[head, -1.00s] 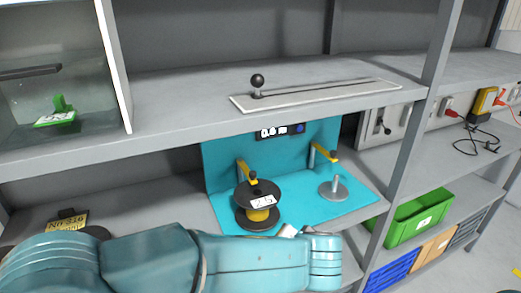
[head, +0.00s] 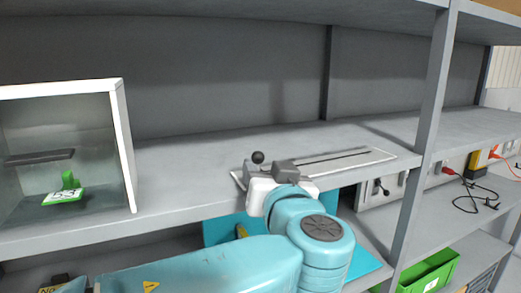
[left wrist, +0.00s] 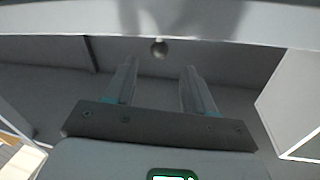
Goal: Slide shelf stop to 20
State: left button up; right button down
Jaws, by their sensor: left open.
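A dark ball-topped knob (head: 258,157), apparently the shelf stop, stands at the left end of a pale slotted plate (head: 350,161) on the upper shelf. My left gripper (head: 268,168) is open at this left end, just in front of the knob. In the left wrist view the knob (left wrist: 159,48) appears between the lines of the two open fingers (left wrist: 160,75), a little beyond their tips; I see no contact. The knob's base is hidden in the head view by the gripper. No scale marks are readable. My right gripper is not in view.
A white-framed glass case (head: 128,150) with a green labelled object (head: 67,190) stands left on the shelf (head: 190,190). A grey upright post (head: 425,130) is right of the plate. A green bin (head: 430,272) is lower right. The shelf behind the plate is clear.

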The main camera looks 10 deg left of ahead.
aim_at(260, 159)
pick_arm(q)
jog(key=p+x, duration=0.1)
jog(key=x, duration=0.3)
jog(key=shift+w+p, duration=0.3)
jog(key=shift+w+a, duration=0.3)
jog(key=shift+w, duration=0.05)
jog(key=shift+f, duration=0.1)
grip_shut()
